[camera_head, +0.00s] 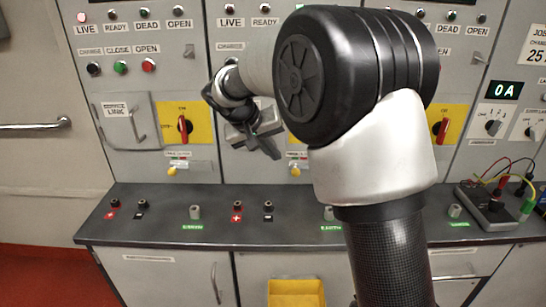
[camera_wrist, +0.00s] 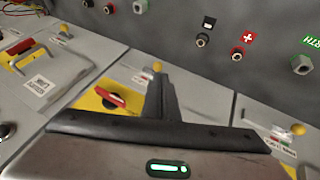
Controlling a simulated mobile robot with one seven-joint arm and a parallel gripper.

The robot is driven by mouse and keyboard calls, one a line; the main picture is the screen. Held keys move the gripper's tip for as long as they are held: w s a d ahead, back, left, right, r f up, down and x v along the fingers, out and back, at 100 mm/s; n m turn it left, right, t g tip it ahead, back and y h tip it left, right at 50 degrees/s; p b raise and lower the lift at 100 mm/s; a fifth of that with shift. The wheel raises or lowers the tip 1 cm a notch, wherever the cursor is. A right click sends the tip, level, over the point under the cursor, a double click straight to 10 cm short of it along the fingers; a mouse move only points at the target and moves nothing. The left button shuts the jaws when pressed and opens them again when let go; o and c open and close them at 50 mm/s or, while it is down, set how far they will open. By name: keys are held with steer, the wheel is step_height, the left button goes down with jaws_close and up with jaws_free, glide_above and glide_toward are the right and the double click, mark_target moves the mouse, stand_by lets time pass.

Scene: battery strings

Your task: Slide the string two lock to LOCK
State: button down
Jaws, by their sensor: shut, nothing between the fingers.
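The string two lock (camera_head: 295,171) is a small slide with a yellow knob low on the middle panel. My arm hides the panel to its right in the head view. In the wrist view, which is turned upside down, its knob (camera_wrist: 157,67) shows just beyond my fingertips. My gripper (camera_head: 273,153) is shut and empty, its fingers pointing down toward the lock from the upper left. In the wrist view the closed gripper (camera_wrist: 160,82) overlaps the area beside the knob. I cannot tell whether it touches, nor read the lock's marks.
A red rotary switch (camera_wrist: 108,97) on a yellow plate sits above the lock. String one's lock (camera_head: 172,170) and red switch (camera_head: 183,127) are on the left panel. A dark counter (camera_head: 150,229) with terminals (camera_head: 237,205) runs below. A meter box with leads (camera_head: 490,208) stands at right.

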mark_target(295, 171)
steer(key=w+a+f+b, duration=0.1)
steer(key=w+a+f, duration=0.3)
steer(key=f, duration=0.3)
steer(key=shift+w+t+h, duration=0.3)
steer(key=shift+w, duration=0.3)
steer(key=x, duration=1)
steer(key=shift+f, duration=0.15)
steer(key=shift+w+d+r, duration=0.1)
steer(key=shift+d+r, duration=0.15)
steer(key=shift+d, duration=0.7)
steer(key=shift+w+d+r, duration=0.1)
steer(key=shift+d+r, duration=0.15)
steer(key=shift+d, duration=0.7)
